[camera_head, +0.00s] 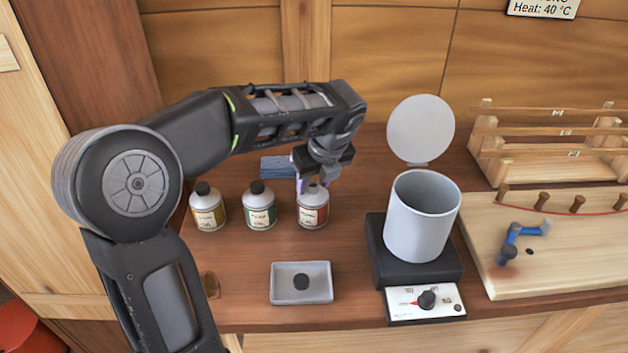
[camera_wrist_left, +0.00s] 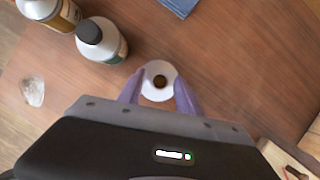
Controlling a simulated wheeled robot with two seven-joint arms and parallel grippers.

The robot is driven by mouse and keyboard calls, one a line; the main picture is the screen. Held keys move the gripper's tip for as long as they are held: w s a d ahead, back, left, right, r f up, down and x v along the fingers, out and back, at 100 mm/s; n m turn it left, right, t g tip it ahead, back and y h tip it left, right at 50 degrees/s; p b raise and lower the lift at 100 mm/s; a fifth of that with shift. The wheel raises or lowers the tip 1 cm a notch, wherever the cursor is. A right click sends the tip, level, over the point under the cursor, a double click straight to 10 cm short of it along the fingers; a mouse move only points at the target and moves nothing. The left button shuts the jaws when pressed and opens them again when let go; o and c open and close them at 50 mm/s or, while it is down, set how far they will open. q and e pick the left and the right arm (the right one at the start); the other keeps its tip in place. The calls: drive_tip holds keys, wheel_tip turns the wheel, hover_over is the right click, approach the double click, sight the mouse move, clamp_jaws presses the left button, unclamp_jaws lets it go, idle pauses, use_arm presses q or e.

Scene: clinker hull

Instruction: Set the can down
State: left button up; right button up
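The can (camera_head: 312,212) is a pale, rounded container with a red label, upright at the right end of a row of three. Its base looks level with its neighbours, at the bench top; I cannot tell whether it bears fully on it. My left gripper (camera_head: 315,184) comes from above, its purple fingers on both sides of the can's upper part. In the left wrist view the can's white top (camera_wrist_left: 159,92) shows a dark round opening between the fingers (camera_wrist_left: 158,88), which seem to touch its sides. My right gripper is out of view.
Two capped cans, yellow-labelled (camera_head: 207,214) and green-labelled (camera_head: 260,214), stand left. A grey tray (camera_head: 282,296) holds a black cap (camera_head: 301,282). A blue cloth (camera_head: 276,167) lies behind. An open-lidded grey pot (camera_head: 418,225) stands right on a black heater (camera_head: 376,262).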

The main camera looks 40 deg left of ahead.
use_arm(q)
drive_tip(key=v, duration=1.2)
drive_tip(key=shift+p, duration=0.45)
